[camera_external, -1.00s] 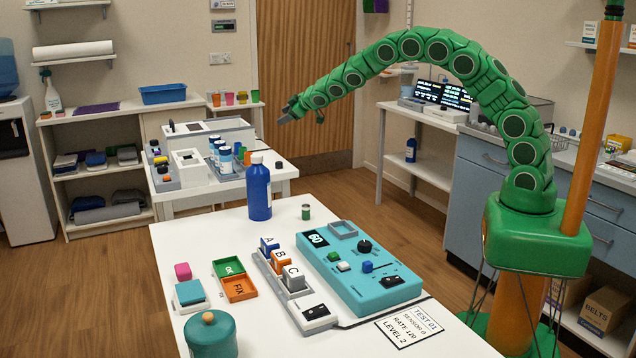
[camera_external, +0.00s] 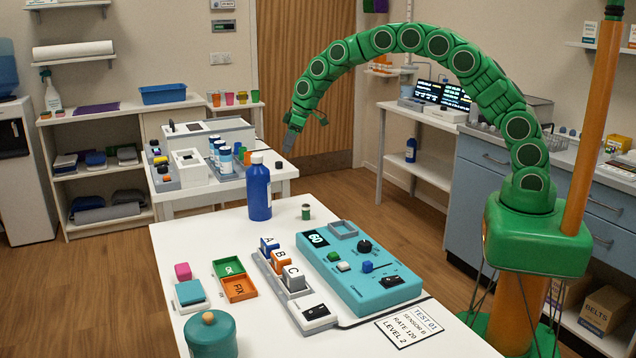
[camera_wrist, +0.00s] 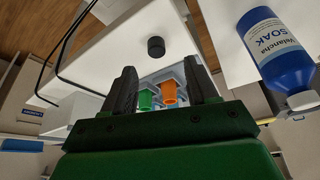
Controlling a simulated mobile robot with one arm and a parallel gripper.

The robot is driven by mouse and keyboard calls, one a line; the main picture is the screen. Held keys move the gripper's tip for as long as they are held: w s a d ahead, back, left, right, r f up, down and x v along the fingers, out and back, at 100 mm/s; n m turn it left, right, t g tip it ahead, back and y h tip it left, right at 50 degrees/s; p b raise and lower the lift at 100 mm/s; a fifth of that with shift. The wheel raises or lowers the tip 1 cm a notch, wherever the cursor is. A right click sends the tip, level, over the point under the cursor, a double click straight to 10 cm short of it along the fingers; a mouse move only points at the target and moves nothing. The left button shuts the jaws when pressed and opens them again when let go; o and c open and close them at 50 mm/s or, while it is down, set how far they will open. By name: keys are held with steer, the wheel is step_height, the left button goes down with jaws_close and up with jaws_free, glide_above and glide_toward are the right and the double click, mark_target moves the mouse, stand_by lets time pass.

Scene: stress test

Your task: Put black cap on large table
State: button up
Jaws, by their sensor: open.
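A black cap (camera_wrist: 155,46) stands upright on the white rear table (camera_wrist: 110,55) in the wrist view, ahead of my fingertips and apart from them. In the external view a small dark thing (camera_external: 278,165) at the rear table's right end seems to be this cap. My gripper (camera_external: 289,145) is above that end of the rear table, pointing down. In the wrist view my gripper (camera_wrist: 162,78) has its two dark fingers spread, with nothing held. The large white table (camera_external: 190,236) is in the foreground.
A blue bottle (camera_external: 258,190) stands at the large table's far edge, close to my gripper's right in the wrist view (camera_wrist: 275,50). Green (camera_wrist: 145,100) and orange (camera_wrist: 168,92) things show beyond my fingers. A teal control panel (camera_external: 365,275) fills the table's middle.

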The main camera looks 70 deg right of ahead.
mark_target(279, 165)
steer(key=shift+w+x, duration=0.2)
steer(key=shift+x, duration=3.25)
steer(key=shift+d, duration=0.2)
steer(key=shift+c, duration=0.4)
steer(key=shift+r, duration=0.1)
jaws_close()
